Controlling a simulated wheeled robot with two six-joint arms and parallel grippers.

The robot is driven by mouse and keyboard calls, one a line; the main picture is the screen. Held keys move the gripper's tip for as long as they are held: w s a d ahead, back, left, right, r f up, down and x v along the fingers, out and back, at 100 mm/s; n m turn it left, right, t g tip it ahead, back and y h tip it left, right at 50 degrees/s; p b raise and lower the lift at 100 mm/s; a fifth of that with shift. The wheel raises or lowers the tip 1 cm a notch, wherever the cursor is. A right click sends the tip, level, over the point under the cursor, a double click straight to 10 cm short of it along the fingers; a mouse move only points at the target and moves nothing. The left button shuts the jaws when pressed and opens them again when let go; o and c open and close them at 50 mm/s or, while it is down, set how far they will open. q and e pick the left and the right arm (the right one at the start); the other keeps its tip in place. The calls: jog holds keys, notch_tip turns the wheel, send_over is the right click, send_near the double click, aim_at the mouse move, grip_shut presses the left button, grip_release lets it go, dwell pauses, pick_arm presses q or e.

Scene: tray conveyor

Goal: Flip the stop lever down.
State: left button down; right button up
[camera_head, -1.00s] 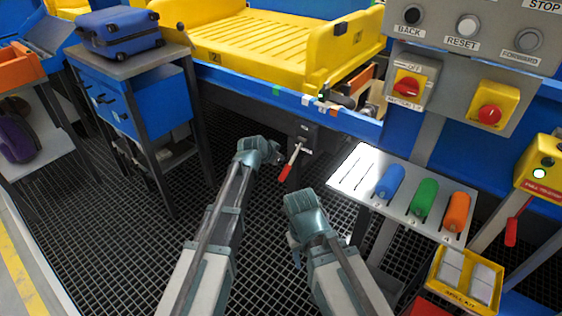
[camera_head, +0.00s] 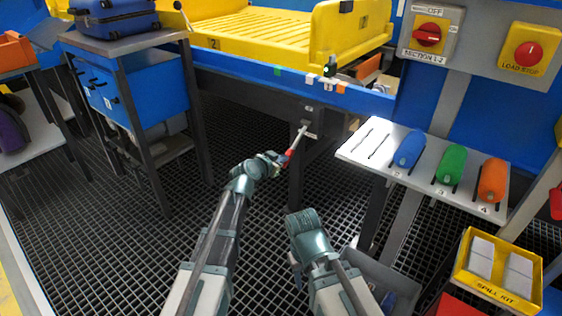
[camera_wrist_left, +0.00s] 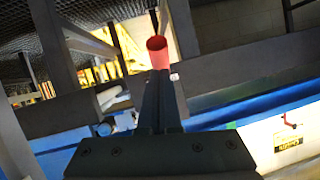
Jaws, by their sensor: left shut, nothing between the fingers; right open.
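The stop lever (camera_head: 297,140) has a pale shaft and a red grip. It hangs from a dark bracket under the blue conveyor rail and slants down to the left toward me. My left gripper (camera_head: 278,158) is shut with nothing between its fingers, right at the red grip and partly covering it. In the left wrist view the lever's red grip (camera_wrist_left: 157,52) shows just beyond the fingertips; I cannot tell whether they touch. My right gripper (camera_head: 293,260) is open, low and in front of the lever, with its fingers mostly hidden.
A shelf (camera_head: 350,143) with blue, green and orange cylinders stands right of the lever. A yellow tray (camera_head: 260,35) sits on the conveyor above. A blue drawer cabinet (camera_head: 150,95) is at left. A dark post stands below the lever; open grating lies around.

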pick_arm(q)
jog(key=shift+w+d+f+b, duration=0.1)
jog(key=shift+d+f+b, duration=0.05)
jog(key=shift+f+b, duration=0.2)
pick_arm(e)
jog(key=shift+f, duration=0.45)
pick_arm(q)
jog(key=shift+f, duration=0.1)
pick_arm(e)
jog(key=shift+s, duration=0.1)
